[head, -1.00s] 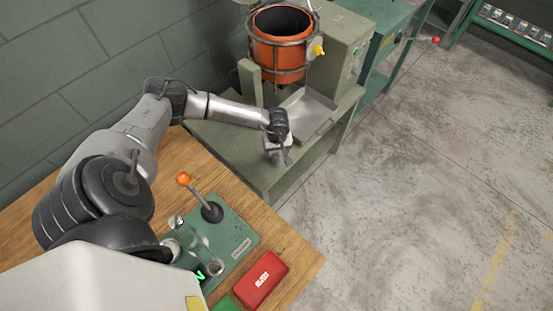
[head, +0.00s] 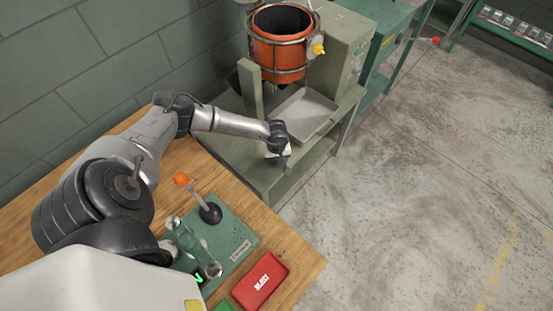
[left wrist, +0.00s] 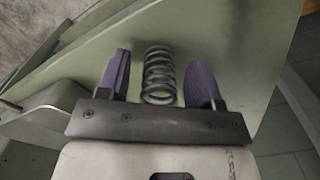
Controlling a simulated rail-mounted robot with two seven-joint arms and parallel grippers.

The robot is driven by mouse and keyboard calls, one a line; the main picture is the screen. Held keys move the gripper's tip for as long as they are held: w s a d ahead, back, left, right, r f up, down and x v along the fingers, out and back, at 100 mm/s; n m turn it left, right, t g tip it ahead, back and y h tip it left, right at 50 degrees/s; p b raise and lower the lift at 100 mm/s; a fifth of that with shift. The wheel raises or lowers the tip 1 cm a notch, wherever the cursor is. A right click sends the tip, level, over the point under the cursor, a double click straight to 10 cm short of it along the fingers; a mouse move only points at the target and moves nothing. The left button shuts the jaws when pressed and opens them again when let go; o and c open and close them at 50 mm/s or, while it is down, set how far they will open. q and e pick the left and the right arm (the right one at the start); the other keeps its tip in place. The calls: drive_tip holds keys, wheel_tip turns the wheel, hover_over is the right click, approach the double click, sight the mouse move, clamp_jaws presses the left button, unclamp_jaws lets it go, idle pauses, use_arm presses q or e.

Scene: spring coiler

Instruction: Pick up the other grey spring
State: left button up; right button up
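The grey spring (left wrist: 160,75) shows in the left wrist view as a dark metal coil against a pale green machine surface. My left gripper (left wrist: 160,78) has its two purple-padded fingers apart, one on each side of the spring. A narrow gap shows between each finger and the coil. In the head view my left gripper (head: 284,162) is over the near part of the green machine's lower deck, and the spring cannot be made out there. My right gripper is not in view.
An orange bowl (head: 281,45) in a wire cage stands above an empty grey tray (head: 304,112). On the wooden bench (head: 290,240) are a green control panel (head: 232,232) with an orange-knobbed lever (head: 195,194) and a red reject box (head: 260,281). Open floor lies to the right.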

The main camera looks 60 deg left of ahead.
use_arm(q)
drive_tip(key=c, duration=0.9)
drive_tip(key=shift+r, duration=0.1)
